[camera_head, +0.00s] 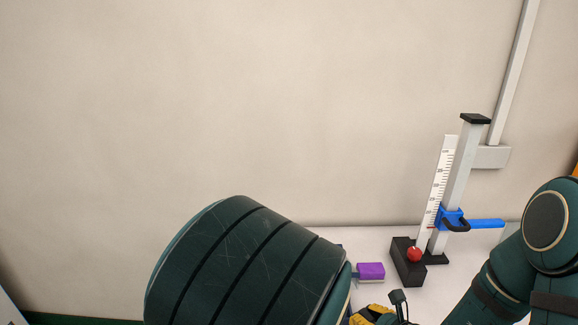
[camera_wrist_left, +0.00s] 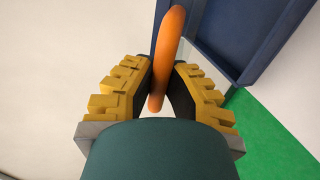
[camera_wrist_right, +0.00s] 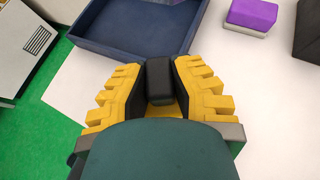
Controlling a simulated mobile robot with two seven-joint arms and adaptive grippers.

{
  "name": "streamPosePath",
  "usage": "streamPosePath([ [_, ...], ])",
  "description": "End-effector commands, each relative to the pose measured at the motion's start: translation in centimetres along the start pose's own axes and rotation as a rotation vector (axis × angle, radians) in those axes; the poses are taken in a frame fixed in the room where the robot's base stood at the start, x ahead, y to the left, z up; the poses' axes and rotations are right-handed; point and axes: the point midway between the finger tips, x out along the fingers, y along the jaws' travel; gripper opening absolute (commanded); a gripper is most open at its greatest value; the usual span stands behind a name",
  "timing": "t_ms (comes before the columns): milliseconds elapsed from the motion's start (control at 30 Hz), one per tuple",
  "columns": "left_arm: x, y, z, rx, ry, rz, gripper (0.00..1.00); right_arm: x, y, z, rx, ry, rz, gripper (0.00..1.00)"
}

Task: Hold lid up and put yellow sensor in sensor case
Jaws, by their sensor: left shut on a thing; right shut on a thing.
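My left gripper (camera_wrist_left: 161,82) is shut on an orange handle (camera_wrist_left: 172,45), with a yellow finger on each side. A dark blue panel, apparently the lid (camera_wrist_left: 255,30), stands behind the handle; their joint is not clear. My right gripper (camera_wrist_right: 159,85) is shut on the sensor (camera_wrist_right: 160,82), whose black end shows between the fingers, with a little yellow below. The dark blue sensor case (camera_wrist_right: 90,42) lies open just beyond the right fingertips. In the head view, part of the right gripper (camera_head: 373,315) shows at the bottom edge; the left gripper is hidden.
A purple block (camera_head: 370,270) lies on the white table (camera_head: 350,240). The drop tower (camera_head: 460,175), with a blue clamp and red ball, stands at the right. A grey vented box (camera_wrist_right: 25,45) stands left of the case on a green surface (camera_wrist_right: 60,75).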

Motion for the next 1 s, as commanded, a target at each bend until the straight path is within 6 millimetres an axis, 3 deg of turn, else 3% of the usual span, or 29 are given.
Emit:
streamPosePath([
  [167,0.0,0.2,0.1,0.0,-0.002,0.001,0.0,0.0,0.0,0.0,0.0,-0.001,0.0,0.0],
  [600,0.8,4.1,0.1,-0.002,-0.003,-0.032,0.0,0.0,0.0,0.0,0.0,-0.001,0.0,0.0],
  [1000,0.9,4.6,0.1,-0.001,-0.002,-0.037,0.0,0.0,0.0,0.0,0.0,-0.001,0.0,0.0],
])
